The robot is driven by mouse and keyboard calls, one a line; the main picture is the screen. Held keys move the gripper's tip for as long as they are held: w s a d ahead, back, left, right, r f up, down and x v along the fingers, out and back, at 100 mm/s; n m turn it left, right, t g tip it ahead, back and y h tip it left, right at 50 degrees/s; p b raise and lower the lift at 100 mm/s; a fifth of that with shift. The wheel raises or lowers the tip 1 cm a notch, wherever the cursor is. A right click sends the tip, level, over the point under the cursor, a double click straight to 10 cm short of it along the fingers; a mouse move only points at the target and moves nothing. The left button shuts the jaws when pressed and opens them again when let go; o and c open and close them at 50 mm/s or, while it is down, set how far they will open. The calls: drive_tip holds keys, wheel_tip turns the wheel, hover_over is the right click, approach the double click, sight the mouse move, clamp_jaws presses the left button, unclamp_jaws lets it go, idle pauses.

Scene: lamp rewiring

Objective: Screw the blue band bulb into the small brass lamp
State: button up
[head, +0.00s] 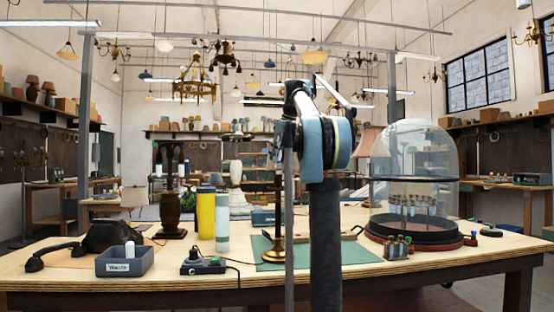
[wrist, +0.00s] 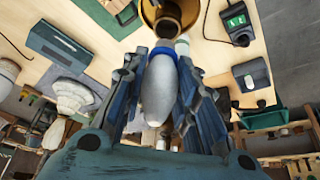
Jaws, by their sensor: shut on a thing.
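The blue band bulb (wrist: 158,92) is a pale grey-white bulb with a blue band near its neck, seen in the wrist view. My gripper (wrist: 160,75) is shut on it, with one dark blue finger on each side. The bulb's neck end points at a round brass cup of the small brass lamp (wrist: 178,10), which has a dark opening. The neck is close to or at this opening; I cannot tell whether it is inside. In the head view the brass lamp (head: 278,220) stands upright on the green mat, partly behind my arm. My gripper is hidden there.
A glass dome (head: 412,165) over several small items stands at the right. A yellow cylinder (head: 206,212), a dark wooden lamp (head: 172,205) and a labelled grey bin (head: 125,262) stand left. A small device (head: 203,264) with a cable lies in front. The green mat (head: 350,252) has clear room.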

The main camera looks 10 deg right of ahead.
sight(278, 163)
idle(0.4)
drive_tip(key=shift+f, duration=2.1)
drive_tip(key=shift+d+f, duration=0.1)
drive_tip(key=shift+f, duration=0.05)
drive_tip(key=shift+o, duration=0.9)
drive_tip(key=shift+c, duration=1)
drive_tip(key=m+h, duration=0.1)
drive_tip(key=m, duration=0.2)
drive_tip(key=m+t+h, duration=0.1)
drive_tip(key=m, duration=0.2)
drive_tip(key=shift+s, duration=0.1)
drive_tip(key=shift+m+h, duration=0.5)
drive_tip(key=shift+m, duration=0.6)
